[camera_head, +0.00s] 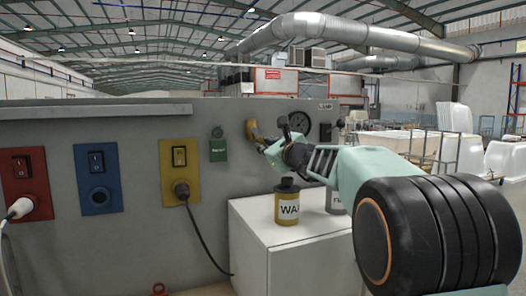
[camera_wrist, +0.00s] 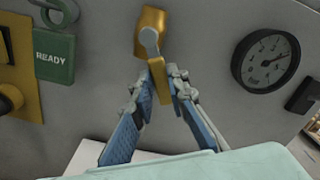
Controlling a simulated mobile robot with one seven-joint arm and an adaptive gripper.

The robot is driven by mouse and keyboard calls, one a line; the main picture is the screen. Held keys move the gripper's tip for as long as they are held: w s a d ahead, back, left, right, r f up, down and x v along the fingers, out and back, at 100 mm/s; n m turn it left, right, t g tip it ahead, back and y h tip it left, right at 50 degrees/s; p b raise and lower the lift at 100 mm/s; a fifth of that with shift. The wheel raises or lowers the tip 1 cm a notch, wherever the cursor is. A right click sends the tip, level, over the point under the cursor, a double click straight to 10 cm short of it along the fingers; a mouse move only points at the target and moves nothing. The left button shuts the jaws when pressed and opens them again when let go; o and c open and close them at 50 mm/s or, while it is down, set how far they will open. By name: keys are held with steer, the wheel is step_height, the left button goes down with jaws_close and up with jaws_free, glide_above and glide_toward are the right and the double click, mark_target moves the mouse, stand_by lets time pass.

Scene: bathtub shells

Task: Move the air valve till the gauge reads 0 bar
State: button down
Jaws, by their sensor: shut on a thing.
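The air valve is on the grey panel. Its yellow body (camera_wrist: 150,25) and short yellow lever (camera_wrist: 160,82) show in the wrist view, with the lever hanging down from a grey pivot. The valve also shows in the head view (camera_head: 252,130). My gripper (camera_wrist: 157,92) is shut on the lever, with a blue-padded finger on each side of it. In the head view my gripper (camera_head: 268,147) is at the valve. The round gauge (camera_wrist: 265,60) is right of the valve; its needle points right and slightly up, and its numbers are too small to read. In the head view the gauge (camera_head: 299,122) is partly hidden by my arm.
A green READY tag (camera_wrist: 52,58) hangs left of the valve. Red (camera_head: 26,183), blue (camera_head: 98,178) and yellow (camera_head: 180,170) switch plates are further left. A WAX can (camera_head: 287,203) and a grey can (camera_head: 335,203) stand on a white cabinet (camera_head: 290,260) below my arm.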

steer(key=shift+w+d+r+n+b, duration=0.15)
steer(key=shift+n+b, duration=0.1)
steer(key=shift+n, duration=0.25)
steer(key=shift+d+r+n+b, duration=0.15)
steer(key=shift+n+b, duration=0.1)
steer(key=shift+n, duration=0.25)
steer(key=c, duration=1.9)
jaws_free()
steer(key=v, duration=1.2)
